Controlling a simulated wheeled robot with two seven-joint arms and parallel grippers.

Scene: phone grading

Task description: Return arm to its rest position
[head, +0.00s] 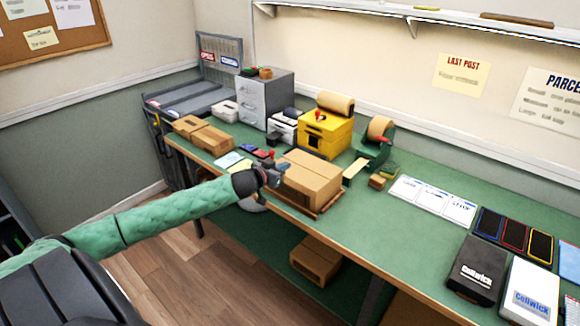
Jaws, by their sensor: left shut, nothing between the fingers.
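My left arm reaches in from the lower left in a green padded sleeve. Its gripper (277,176) is at the bench's front edge, just left of a large cardboard box (312,180). The gripper is shut and nothing shows between its fingers. I cannot tell whether it touches the box. My right gripper is not in this view.
The green bench (425,232) runs from back left to front right. Several phones (512,238) and two Collwick boxes (478,268) lie at the right. A yellow box (325,132), tape dispenser (376,145) and grey drawers (265,98) stand behind. Floor (190,255) is open below the arm.

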